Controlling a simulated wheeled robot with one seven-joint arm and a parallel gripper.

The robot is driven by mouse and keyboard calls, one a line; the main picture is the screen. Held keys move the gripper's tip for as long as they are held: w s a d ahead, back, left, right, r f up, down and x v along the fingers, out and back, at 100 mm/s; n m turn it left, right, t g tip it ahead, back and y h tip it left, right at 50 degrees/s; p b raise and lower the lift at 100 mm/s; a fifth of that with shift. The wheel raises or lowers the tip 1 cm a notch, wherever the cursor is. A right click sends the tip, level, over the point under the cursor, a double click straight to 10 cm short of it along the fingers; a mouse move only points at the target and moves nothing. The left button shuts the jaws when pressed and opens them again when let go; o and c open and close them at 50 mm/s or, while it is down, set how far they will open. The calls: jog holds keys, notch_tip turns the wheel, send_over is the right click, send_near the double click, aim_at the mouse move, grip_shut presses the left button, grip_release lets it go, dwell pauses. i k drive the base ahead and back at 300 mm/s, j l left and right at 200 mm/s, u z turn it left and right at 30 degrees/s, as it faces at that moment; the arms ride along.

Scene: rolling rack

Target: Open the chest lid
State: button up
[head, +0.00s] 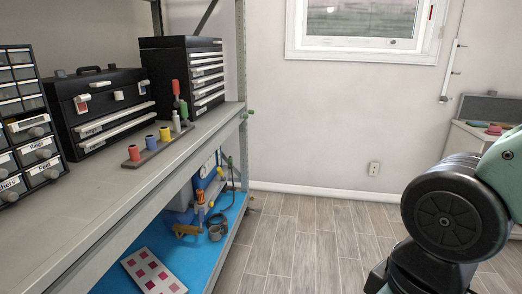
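Two black chests stand on the rack's upper shelf, and I cannot tell which one the task names. The nearer black tool chest (116,85) has a carry handle on top, latches on its front and pale drawer fronts below. Its lid looks closed. Behind it stands a taller black chest (168,52) with several shallow drawers; its top also looks closed. My arm shows at the right edge, well apart from both chests. My gripper is not in view.
A drawer cabinet (36,154) stands at the left. A strip with coloured spools (150,141) and upright tools lies before the chests. The rack's lower blue shelf (225,240) holds several items. The floor (310,235) right of the rack is clear.

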aim_at(181, 41)
jog(key=i, duration=1.3)
jog(key=i+l+u, duration=0.1)
jog(key=i, duration=1.15)
jog(key=i+l, duration=0.1)
jog(key=i, duration=1.2)
